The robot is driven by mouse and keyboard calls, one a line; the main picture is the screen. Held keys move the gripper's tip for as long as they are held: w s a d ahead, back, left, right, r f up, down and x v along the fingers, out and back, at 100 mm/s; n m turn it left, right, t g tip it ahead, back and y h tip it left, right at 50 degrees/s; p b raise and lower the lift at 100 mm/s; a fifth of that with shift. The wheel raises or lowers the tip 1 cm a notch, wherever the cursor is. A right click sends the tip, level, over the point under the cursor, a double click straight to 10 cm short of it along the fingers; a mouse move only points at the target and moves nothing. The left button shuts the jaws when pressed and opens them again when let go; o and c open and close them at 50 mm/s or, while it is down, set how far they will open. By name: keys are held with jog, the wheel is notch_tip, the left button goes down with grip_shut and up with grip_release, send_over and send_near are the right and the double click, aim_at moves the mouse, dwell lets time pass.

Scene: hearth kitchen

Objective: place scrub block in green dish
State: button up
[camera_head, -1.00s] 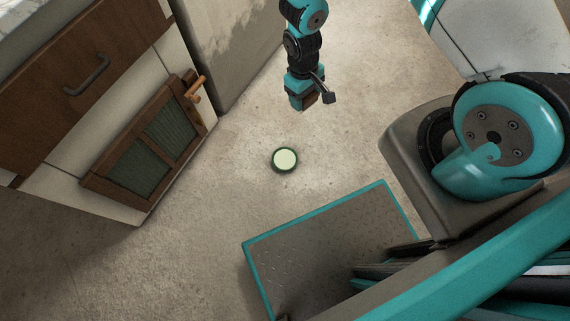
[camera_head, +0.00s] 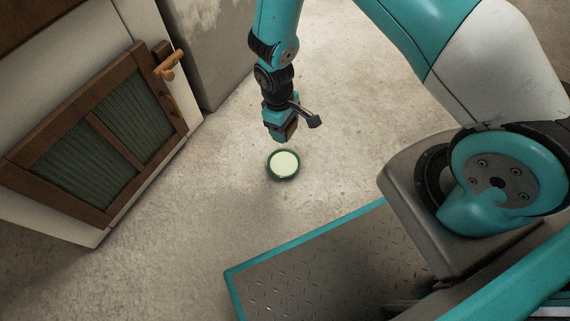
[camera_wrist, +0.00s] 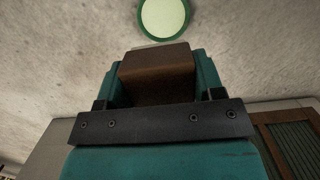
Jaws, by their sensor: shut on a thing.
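The green dish (camera_head: 270,174) sits on the floor in the middle of the head view, with a pale inside and a dark green rim. It also shows at the top of the wrist view (camera_wrist: 141,28). My gripper (camera_head: 283,138) is just above and behind the dish in the head view, pointing down. It is shut on the brown scrub block (camera_wrist: 158,75), which sits between the teal jaws in the wrist view. In the head view only a small dark side of the block (camera_head: 291,130) shows. The dish looks empty, and the block is apart from it.
A cabinet with a wood-framed green panel door (camera_head: 95,145) and an orange handle stands at the left. A grey block-like unit (camera_head: 205,50) stands behind it. The concrete floor (camera_head: 350,120) around the dish is clear.

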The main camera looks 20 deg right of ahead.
aim_at(286, 164)
notch_tip(286, 164, down, 17)
jog(key=b, duration=0.9)
jog(key=shift+f, duration=0.2)
jog(key=shift+f+b, duration=0.1)
jog(key=shift+b, duration=0.2)
jog(key=o, duration=0.8)
jog(key=shift+o, duration=0.2)
